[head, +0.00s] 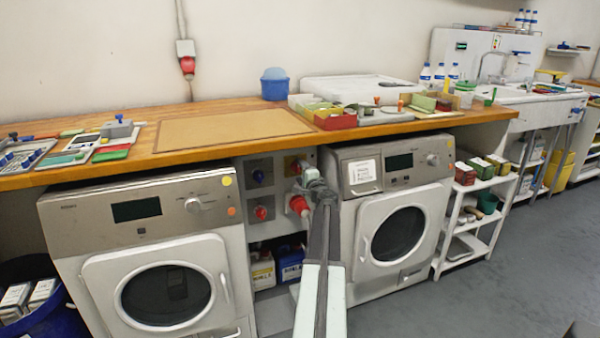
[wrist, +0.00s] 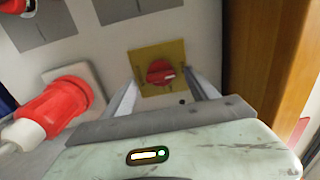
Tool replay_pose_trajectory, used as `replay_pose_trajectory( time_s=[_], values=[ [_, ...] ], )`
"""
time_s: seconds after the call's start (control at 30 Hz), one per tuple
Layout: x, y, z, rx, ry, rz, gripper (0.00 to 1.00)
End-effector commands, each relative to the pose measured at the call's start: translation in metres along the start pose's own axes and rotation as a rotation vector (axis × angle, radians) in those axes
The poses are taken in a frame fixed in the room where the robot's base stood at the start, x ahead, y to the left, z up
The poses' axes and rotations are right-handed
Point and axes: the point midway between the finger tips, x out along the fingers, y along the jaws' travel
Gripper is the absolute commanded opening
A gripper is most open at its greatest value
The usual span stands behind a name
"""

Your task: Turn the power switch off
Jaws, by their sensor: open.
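The power switch, a red rotary knob (wrist: 160,72) with a white mark pointing to the right in the wrist view, sits on a yellow square plate (wrist: 148,53). In the head view the yellow plate (head: 291,166) is on the grey panel between the two washing machines, partly hidden by my gripper. My gripper (head: 309,178) is in front of that panel. In the wrist view my gripper (wrist: 161,82) is open, with one finger on each side of the knob. I cannot tell whether the fingers touch it.
A red plug (wrist: 62,105) sits close to the left of the switch in the wrist view. The wooden worktop (head: 230,155) overhangs the panel. Washing machines (head: 140,255) (head: 395,215) flank it closely. Bottles (head: 262,270) stand below. The grey floor (head: 490,285) at right is clear.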

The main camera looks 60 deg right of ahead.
Motion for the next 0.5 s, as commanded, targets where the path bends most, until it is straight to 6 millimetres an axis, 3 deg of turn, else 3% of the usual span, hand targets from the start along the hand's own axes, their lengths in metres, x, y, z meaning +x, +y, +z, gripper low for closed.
replay_pose_trajectory(
  time_s=[0.3, 0.5],
  values=[
    [-0.062, 0.000, 0.000, -0.001, 0.002, 0.000, 0.68],
    [-0.068, 0.000, -0.001, -0.001, 0.001, 0.000, 0.68]
  ],
)
